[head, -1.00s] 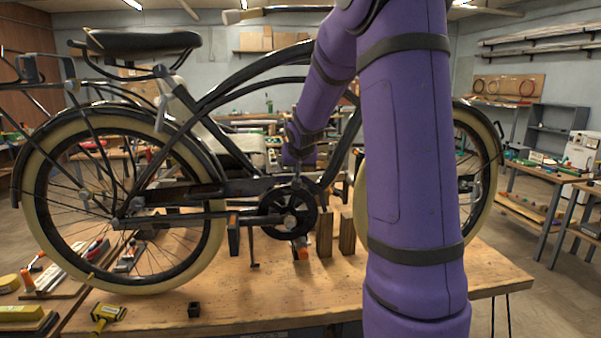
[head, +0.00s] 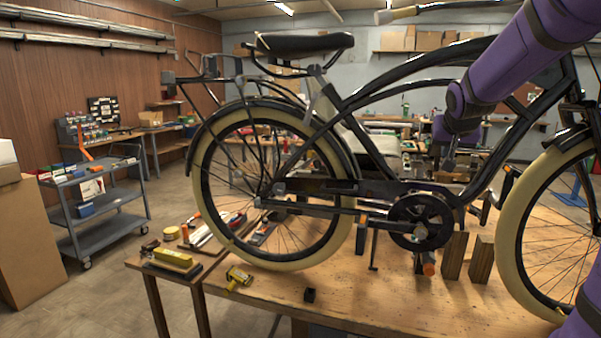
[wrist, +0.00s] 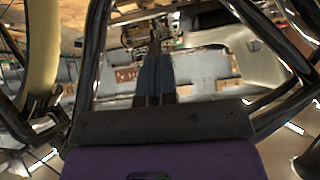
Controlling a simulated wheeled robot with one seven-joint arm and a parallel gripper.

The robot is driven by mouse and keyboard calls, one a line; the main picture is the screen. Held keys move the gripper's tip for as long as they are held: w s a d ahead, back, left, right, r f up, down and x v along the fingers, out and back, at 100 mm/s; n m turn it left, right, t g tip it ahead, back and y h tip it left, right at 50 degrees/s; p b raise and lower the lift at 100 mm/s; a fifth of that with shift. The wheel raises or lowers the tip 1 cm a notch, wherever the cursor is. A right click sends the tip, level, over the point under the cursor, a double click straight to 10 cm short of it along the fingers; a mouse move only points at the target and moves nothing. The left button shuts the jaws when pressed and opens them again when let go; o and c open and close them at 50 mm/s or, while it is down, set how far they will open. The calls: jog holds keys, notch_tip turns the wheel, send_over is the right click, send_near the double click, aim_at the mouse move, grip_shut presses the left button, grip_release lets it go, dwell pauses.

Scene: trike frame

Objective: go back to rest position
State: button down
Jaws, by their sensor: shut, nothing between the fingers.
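My purple arm comes in from the right of the head view. A cream tyre (wrist: 40,50) shows at the left of that view.
The bicycle stands over a wooden workbench (head: 390,300) with wooden blocks (head: 454,255) under its crank area. A yellow tool (head: 238,277) and a small black block (head: 310,295) lie at the front.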

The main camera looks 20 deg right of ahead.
jog(key=s+a+n+y, duration=0.35)
jog(key=s+a, duration=0.85)
jog(key=a, duration=0.4)
jog(key=s+a+f+n+g+y, duration=0.1)
jog(key=s+a+f+n, duration=0.3)
jog(key=s+a, duration=0.6)
jog(key=s+g, duration=0.1)
jog(key=s, duration=0.2)
jog(key=shift+s+y, duration=0.35)
jog(key=shift+s, duration=0.05)
jog(key=c, duration=1.8)
grip_release()
jog(key=shift+d, duration=0.1)
